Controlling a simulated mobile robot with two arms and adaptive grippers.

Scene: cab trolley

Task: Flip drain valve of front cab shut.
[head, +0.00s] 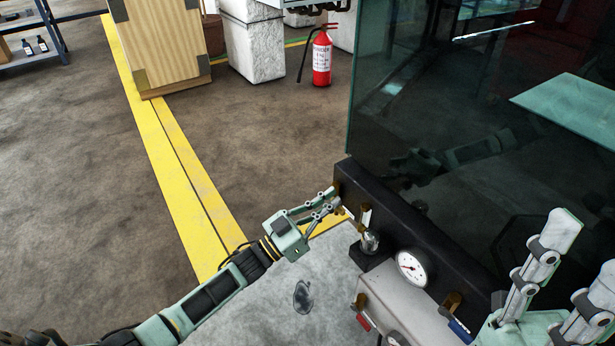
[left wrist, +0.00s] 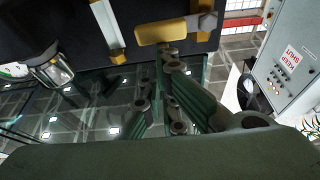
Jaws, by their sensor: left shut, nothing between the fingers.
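A yellow-handled valve (left wrist: 175,30) with a metal nut at one end is mounted on the black panel (head: 425,232); it may be the drain valve, but no label on it is readable. My left gripper (head: 330,202) is shut and empty at the panel's left end. In the left wrist view its fingers (left wrist: 172,65) are close beside the yellow handle; whether they touch it I cannot tell. The fingers partly hide the valve in the head view. My right gripper (head: 588,245) is at the lower right, fingers apart, away from the valve.
A brass fitting (head: 365,216), a glass bowl (head: 370,242), a gauge (head: 411,268), a red handle (head: 363,321) and a blue handle (head: 458,328) crowd the panel area. Dark glass (head: 440,100) rises behind. Open floor (head: 250,140) lies left, with a fire extinguisher (head: 321,62) farther back.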

